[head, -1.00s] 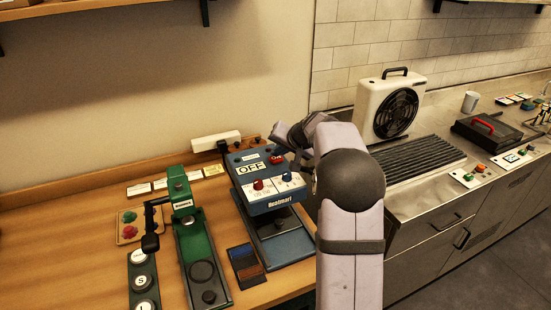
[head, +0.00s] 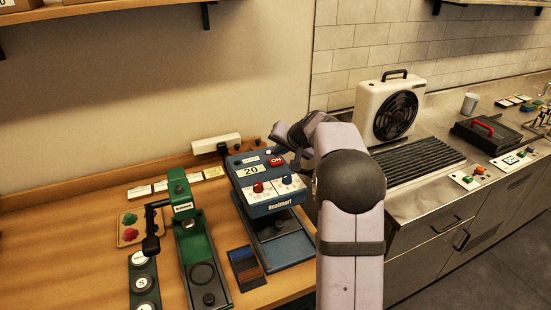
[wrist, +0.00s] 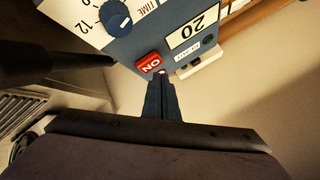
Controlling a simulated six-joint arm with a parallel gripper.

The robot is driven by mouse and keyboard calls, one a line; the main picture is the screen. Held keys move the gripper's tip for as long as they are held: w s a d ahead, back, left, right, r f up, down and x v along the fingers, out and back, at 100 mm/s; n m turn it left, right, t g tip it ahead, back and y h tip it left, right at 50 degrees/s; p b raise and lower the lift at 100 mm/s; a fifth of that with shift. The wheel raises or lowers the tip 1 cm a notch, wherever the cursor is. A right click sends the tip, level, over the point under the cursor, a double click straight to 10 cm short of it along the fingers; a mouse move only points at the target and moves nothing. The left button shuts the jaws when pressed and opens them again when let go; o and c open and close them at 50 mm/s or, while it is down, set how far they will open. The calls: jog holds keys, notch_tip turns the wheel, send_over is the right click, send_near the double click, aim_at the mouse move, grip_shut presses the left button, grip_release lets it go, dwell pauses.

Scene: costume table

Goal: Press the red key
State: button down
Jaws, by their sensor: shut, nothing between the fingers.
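The red key (head: 276,161), marked ON, is on the sloped top face of the blue heat press (head: 268,203). It looks bright, and the small display (head: 251,170) beside it reads 20. In the wrist view the red key (wrist: 151,64) lies just beyond the tips of my gripper (wrist: 162,78), slightly to their left. My gripper is shut and empty. Whether its tips touch the key or hover near it, I cannot tell. In the head view my arm partly hides the gripper, at the right of the panel.
The blue press also has a red knob (head: 258,187) and a blue knob (head: 287,180). A green press (head: 183,207) with a black handle stands to the left. A white fan heater (head: 391,108) stands on the steel counter at right.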

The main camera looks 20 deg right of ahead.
aim_at(278, 162)
jog(key=shift+r, duration=0.15)
notch_tip(278, 162, up, 6)
jog(key=p, duration=0.4)
dwell(0.6)
jog(key=s+a+f+n+g+p, duration=0.3)
jog(key=s+a+g+p, duration=0.15)
jog(key=s+a, duration=0.95)
jog(key=s+a+f+n+g+p, duration=0.2)
jog(key=s, duration=1)
jog(key=s+a+f+n+g+h+p, duration=0.1)
jog(key=s+a+f+n+g+p, duration=0.1)
jog(key=s, duration=1.1)
jog(key=shift+s+f+n+g, duration=0.15)
jog(key=shift+s+n+g, duration=0.1)
jog(key=shift+n+g, duration=0.15)
